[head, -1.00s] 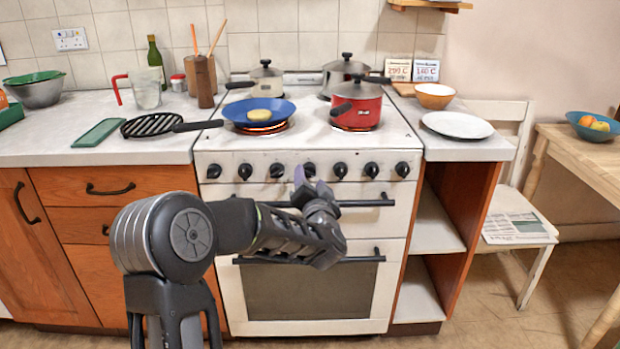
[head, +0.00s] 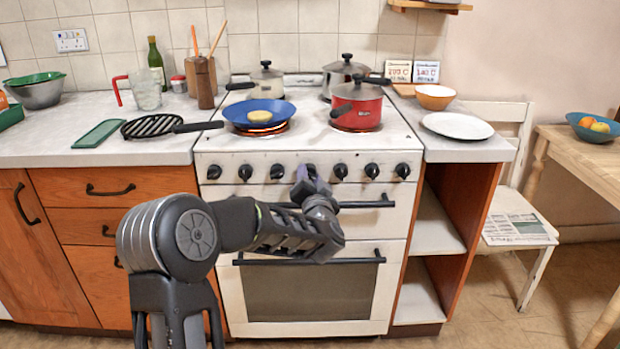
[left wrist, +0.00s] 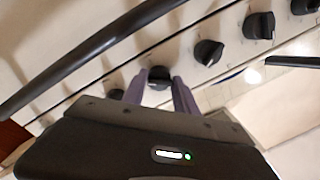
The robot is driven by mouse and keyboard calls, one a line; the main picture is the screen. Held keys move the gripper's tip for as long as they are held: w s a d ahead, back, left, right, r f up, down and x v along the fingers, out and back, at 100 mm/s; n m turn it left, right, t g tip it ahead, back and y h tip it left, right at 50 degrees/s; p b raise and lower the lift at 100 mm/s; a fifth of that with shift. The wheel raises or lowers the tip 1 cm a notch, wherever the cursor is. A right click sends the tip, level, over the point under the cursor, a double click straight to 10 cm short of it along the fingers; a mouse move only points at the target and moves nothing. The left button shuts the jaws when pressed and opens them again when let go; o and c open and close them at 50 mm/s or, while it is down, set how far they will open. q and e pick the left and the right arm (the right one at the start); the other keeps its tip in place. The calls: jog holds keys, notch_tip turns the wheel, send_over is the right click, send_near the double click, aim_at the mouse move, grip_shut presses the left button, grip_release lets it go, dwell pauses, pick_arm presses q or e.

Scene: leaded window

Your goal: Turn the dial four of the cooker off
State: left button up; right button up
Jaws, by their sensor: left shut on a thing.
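The cooker (head: 222,168) has a row of black dials along its white front panel. Dial four (left wrist: 158,74), the middle one, sits between the purple-grey fingers of my left gripper (head: 308,173). In the head view the gripper mostly hides this dial. In the left wrist view the fingers of the gripper (left wrist: 157,84) stand on either side of it, shut on it. The dial's pointer mark cannot be read. My right gripper is not in view.
A blue pan (head: 283,107) sits on a glowing burner, with a red pot (head: 362,112) to its right. The black oven handles (head: 368,203) run just below the dials, close to my left gripper. Neighbouring dials (head: 277,172) (head: 341,172) lie close on both sides.

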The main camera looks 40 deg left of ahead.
pick_arm(q)
jog(key=shift+f, duration=0.1)
grip_shut()
